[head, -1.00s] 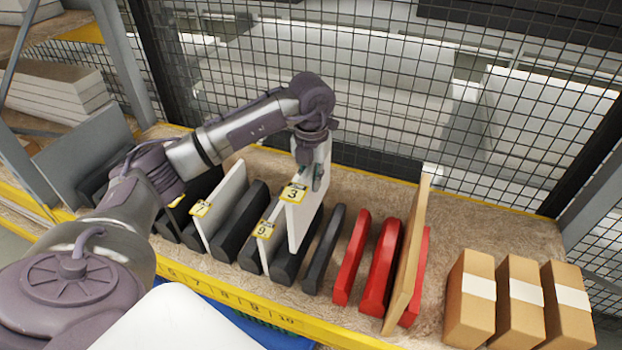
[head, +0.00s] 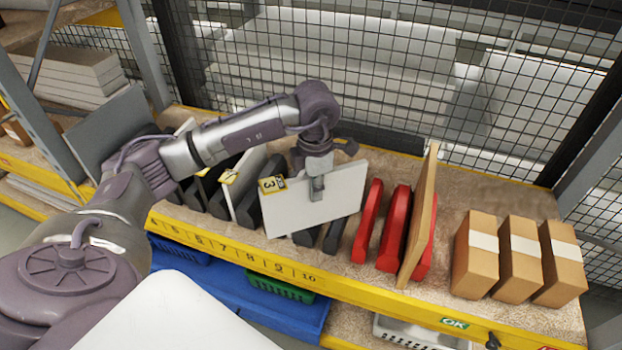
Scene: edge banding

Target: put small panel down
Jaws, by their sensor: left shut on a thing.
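A small white panel (head: 335,204) with a yellow label marked 3 (head: 272,185) hangs upright in my left gripper (head: 317,190). The gripper is shut on the panel near its upper edge. The panel's broad face is turned toward the camera, in front of the dark dividers on the shelf. It hides part of the dividers behind it. I cannot tell whether its lower edge touches anything. My right gripper is not in view.
The shelf (head: 470,195) holds dark dividers (head: 336,234), red dividers (head: 393,230), a tan board (head: 420,215) and several cardboard boxes (head: 519,260) at right. A wire mesh (head: 450,120) stands behind. Blue and green bins (head: 280,287) sit below the numbered yellow edge.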

